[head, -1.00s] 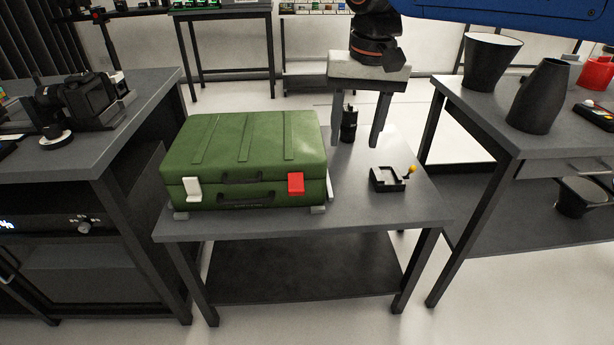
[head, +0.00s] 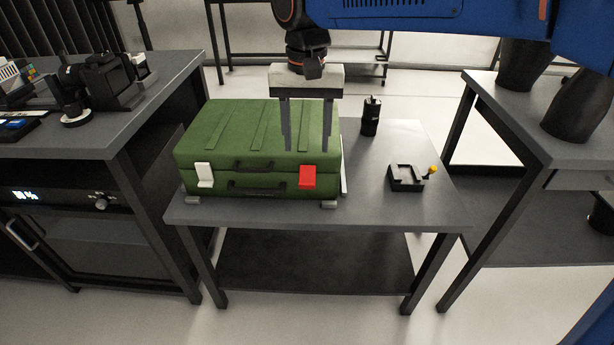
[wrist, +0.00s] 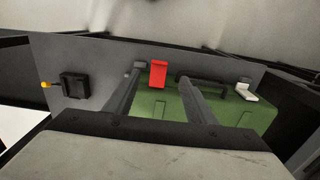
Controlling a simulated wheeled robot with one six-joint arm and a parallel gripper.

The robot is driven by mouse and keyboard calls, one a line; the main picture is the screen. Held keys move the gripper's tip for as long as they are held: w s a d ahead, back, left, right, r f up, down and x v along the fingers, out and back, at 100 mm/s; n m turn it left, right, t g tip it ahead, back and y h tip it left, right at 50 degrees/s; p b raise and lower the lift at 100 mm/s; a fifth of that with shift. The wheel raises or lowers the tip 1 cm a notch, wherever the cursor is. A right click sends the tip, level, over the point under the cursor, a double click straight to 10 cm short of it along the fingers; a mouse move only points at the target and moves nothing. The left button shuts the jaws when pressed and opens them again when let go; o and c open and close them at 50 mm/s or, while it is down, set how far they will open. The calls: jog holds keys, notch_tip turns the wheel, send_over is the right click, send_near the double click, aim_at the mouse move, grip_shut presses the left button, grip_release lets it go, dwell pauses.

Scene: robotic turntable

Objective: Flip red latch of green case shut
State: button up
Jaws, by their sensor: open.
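The green case (head: 225,140) lies closed-lidded on the grey table, with a white latch (head: 204,174) on the left of its front and a red latch (head: 307,177) on the right. I cannot tell whether the red latch is fastened. My gripper (head: 306,150) is open and empty, pointing down in front of the lid's right part in the head view, its fingertips a little above the red latch. In the wrist view the red latch (wrist: 158,74) shows beyond and between the two fingers, apart from them. The green case (wrist: 160,105) is partly hidden by the fingers.
A small black holder with a yellow knob (head: 407,178) sits on the table's right part. A black cylinder (head: 371,117) stands behind it. Side tables with a camera (head: 100,80) and dark vases (head: 580,105) flank the table. The table's front right is clear.

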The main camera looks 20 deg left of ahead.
aim_at(307, 183)
notch_tip(307, 183, down, 11)
jog(key=shift+r, duration=0.1)
dwell(0.3)
jog(key=shift+c, duration=0.3)
jog(key=c, duration=1)
